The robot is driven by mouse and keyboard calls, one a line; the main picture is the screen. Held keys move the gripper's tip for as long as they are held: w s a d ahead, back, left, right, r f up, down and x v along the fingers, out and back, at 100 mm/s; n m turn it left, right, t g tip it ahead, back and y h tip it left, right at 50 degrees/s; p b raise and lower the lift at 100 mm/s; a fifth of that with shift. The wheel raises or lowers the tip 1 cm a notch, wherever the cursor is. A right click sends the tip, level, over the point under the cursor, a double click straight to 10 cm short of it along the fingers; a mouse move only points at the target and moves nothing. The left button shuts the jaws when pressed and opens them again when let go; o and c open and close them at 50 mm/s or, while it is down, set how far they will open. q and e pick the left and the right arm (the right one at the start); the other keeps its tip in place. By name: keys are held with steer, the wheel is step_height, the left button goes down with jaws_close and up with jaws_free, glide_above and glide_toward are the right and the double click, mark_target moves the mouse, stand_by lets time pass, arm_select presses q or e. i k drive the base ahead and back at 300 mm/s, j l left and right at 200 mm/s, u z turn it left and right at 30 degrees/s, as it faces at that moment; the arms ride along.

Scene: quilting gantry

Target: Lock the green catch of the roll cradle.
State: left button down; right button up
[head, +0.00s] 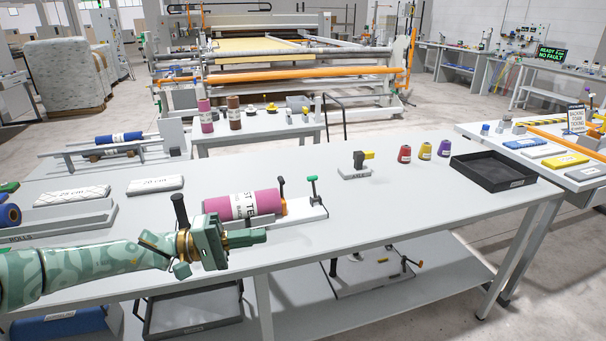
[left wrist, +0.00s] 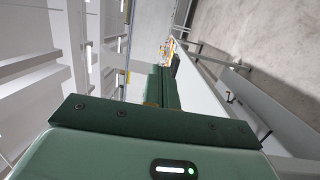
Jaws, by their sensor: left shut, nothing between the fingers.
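The roll cradle (head: 262,221) stands on the near table with a pink labelled roll (head: 222,207) lying in it. The green catch (head: 313,179) is a green knob on a dark upright stem at the cradle's right end. A black-handled lever (head: 281,187) with an orange base stands left of it, by the roll's end. My left gripper (head: 262,236) is shut and empty, in front of the cradle, pointing right, and apart from the green catch. It hides part of the cradle's front. The left wrist view shows mostly my green gripper body (left wrist: 150,125); I cannot make out the catch there.
Several coloured thread cones (head: 405,154) and a black tray (head: 493,171) are farther right. The table (head: 390,210) right of the cradle is clear.

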mark_target(312, 179)
steer(key=i, duration=1.4)
